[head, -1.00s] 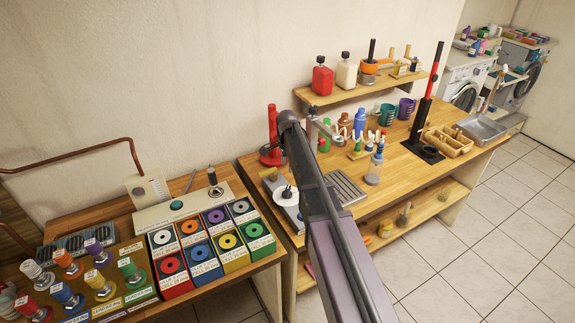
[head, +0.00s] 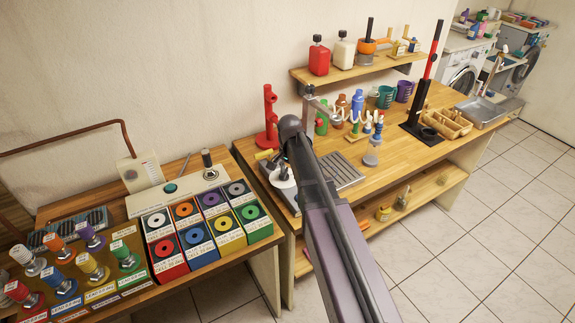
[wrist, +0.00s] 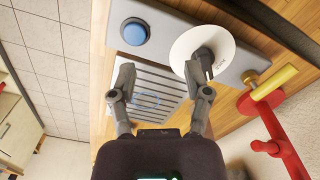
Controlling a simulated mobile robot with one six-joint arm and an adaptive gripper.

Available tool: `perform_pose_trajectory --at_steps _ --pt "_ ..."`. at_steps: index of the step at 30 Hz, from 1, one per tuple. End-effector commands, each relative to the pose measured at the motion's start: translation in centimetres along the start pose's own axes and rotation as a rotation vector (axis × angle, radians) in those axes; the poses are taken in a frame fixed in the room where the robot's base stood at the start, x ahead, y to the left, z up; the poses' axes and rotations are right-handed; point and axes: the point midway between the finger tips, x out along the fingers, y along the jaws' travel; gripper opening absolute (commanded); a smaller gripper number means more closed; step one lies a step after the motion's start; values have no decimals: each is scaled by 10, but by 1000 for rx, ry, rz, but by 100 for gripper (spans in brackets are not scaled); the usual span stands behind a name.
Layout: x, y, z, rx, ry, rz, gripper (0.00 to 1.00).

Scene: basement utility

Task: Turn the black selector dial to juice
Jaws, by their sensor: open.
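The black selector dial (wrist: 203,62) sits on a round white disc (wrist: 188,42) on a grey panel in the wrist view. The disc also shows in the head view (head: 281,182), partly hidden by my arm. My gripper (wrist: 159,75) is open and empty in the wrist view. Its right fingertip is at the dial's left edge in the picture; I cannot tell whether it touches. Its left fingertip is well to the left, over the slatted tray. Any lettering on the disc is too small to read.
A blue button (wrist: 136,33) is on the same panel. A yellow-handled lever (wrist: 271,83) and a red stand (wrist: 276,143) are close on the right. A slatted metal tray (wrist: 148,88) lies below. Bottles and cups crowd the bench (head: 406,155) in the head view.

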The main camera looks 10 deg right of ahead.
Motion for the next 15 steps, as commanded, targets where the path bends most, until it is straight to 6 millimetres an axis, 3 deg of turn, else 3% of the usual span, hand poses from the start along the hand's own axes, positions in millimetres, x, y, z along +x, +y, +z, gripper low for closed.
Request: perform_pose_trajectory --at_steps 15 --pt "34 51 48 -283 0 0 63"
